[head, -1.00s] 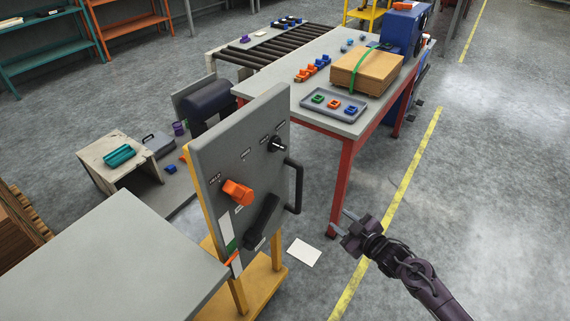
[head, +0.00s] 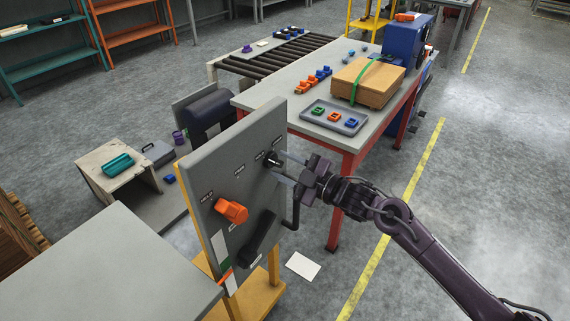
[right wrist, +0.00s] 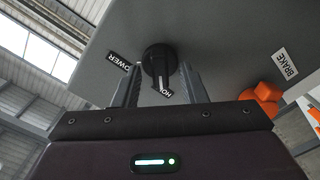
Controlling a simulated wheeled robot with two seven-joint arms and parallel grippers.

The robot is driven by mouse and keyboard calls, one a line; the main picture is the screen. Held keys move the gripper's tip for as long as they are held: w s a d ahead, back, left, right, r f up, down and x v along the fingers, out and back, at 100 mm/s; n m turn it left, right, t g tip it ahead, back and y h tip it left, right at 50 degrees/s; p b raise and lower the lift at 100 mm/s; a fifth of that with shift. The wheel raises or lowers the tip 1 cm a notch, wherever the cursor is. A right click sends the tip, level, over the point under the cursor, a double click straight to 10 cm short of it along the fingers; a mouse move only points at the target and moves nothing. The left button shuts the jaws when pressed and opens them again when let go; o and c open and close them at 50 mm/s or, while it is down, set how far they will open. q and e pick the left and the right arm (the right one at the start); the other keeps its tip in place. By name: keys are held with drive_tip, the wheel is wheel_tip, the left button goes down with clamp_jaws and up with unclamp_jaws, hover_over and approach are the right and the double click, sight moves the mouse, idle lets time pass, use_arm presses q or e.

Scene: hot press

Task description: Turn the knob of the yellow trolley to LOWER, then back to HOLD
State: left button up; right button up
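The yellow trolley carries an upright grey panel (head: 215,165) on a yellow frame (head: 262,300). Its black knob (head: 272,160) is near the panel's upper right. In the right wrist view the knob (right wrist: 158,55) has its pointer towards the partly hidden HOLD label (right wrist: 167,92); the LOWER label (right wrist: 124,62) is to its left. My right gripper (head: 277,165) is open at the knob, one finger above and one below. In the right wrist view the fingers (right wrist: 158,67) stand either side of the knob, with gaps; I cannot see any contact. My left gripper is not in view.
On the panel are an orange BRAKE knob (head: 231,210), a black lever (head: 262,238) and a black side handle (head: 294,208) close below my right gripper. A red-legged table (head: 290,95) stands behind. A grey surface (head: 110,265) fills the front left. Floor at right is free.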

drive_tip(key=shift+a, duration=0.1)
clamp_jaws()
